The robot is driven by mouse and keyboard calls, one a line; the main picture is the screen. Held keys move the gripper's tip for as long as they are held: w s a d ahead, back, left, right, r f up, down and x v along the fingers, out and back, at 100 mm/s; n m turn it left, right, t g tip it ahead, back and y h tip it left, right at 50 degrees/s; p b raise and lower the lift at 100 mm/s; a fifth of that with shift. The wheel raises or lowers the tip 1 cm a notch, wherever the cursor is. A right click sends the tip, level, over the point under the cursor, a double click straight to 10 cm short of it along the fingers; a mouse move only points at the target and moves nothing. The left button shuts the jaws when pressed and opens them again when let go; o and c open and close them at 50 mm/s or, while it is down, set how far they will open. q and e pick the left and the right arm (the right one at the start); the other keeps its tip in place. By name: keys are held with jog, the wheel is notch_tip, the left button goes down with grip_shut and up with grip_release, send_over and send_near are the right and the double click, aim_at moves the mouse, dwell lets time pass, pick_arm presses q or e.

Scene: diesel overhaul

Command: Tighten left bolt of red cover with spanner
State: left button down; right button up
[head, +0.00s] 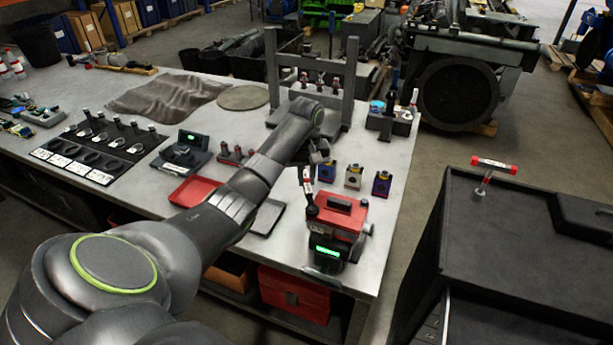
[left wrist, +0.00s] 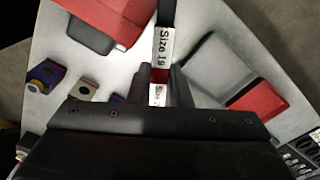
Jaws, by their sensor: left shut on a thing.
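The red cover (head: 345,217) sits on a dark unit with a lit green display (head: 325,251) near the bench's front right corner. Its red edge also shows at the top of the left wrist view (left wrist: 112,12). My left gripper (head: 318,158) is above and behind the cover, shut on a dark spanner (head: 308,188). The spanner's white "Size 19" label shows between and beyond the fingers (left wrist: 163,44). The spanner points down to the cover's left side, its far end at or close to the left bolt (head: 311,209); contact is unclear. My right gripper is out of view.
Small blue, beige and purple blocks (head: 353,177) stand behind the cover. A red tray (head: 195,191) and a grey tray (head: 266,216) lie to its left. A grey frame (head: 348,85) stands farther back. A black cabinet (head: 500,235) stands right of the bench, across a gap.

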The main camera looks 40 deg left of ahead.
pick_arm(q)
jog(key=shift+r, duration=0.15)
jog(key=shift+r, duration=1.65)
